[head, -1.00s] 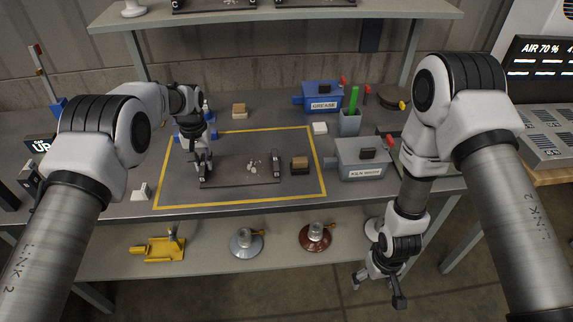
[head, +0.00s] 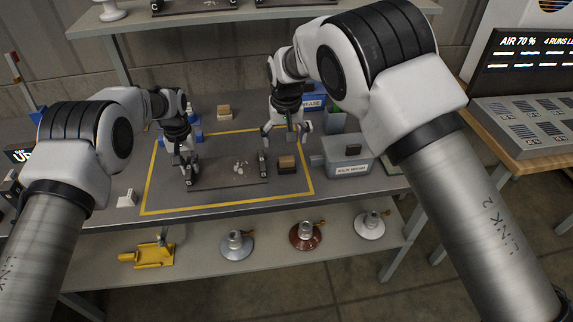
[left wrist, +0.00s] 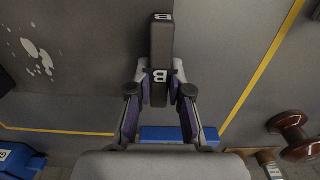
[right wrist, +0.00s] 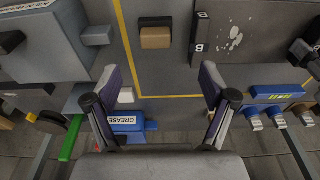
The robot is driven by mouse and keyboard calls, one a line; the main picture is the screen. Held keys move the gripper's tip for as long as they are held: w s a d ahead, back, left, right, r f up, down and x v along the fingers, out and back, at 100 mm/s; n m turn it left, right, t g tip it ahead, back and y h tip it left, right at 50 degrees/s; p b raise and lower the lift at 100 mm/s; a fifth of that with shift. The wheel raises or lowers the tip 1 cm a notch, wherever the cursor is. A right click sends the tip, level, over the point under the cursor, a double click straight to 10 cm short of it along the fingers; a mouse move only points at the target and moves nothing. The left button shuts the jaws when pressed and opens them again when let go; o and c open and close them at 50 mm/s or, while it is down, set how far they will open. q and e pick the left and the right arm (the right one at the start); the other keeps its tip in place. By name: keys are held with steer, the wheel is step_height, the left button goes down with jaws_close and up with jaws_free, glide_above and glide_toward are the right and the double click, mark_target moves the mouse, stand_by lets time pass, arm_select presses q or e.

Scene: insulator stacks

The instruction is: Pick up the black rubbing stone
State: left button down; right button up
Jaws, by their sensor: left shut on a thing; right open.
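A small block with a black top and tan body, seemingly the black rubbing stone (head: 287,162), sits inside the yellow outline, right of a dark plate (head: 222,181). It also shows in the right wrist view (right wrist: 155,37). My right gripper (head: 286,140) is open and empty, above and behind the block; in its wrist view the block lies beyond the open fingers (right wrist: 160,82). My left gripper (head: 189,178) is shut on the dark end bar of the plate, marked B (left wrist: 161,50).
White patches mark the plate. A grey kiln box (head: 348,166) stands right of the block. A blue grease box (right wrist: 127,122) is partly hidden behind my right arm in the head view. A tan block (head: 224,112) lies at the back. The mat in front of the plate is clear.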

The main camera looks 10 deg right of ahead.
mark_target(287, 159)
steer(key=f, duration=0.3)
steer(key=w+f, duration=0.1)
steer(key=f, duration=0.6)
steer(key=shift+w+d, duration=0.25)
steer(key=shift+d, duration=0.05)
steer(key=shift+s, duration=0.1)
steer(key=c, duration=1.5)
steer(key=shift+o, duration=0.2)
step_height(287, 159, up, 10)
steer(key=shift+r, duration=0.1)
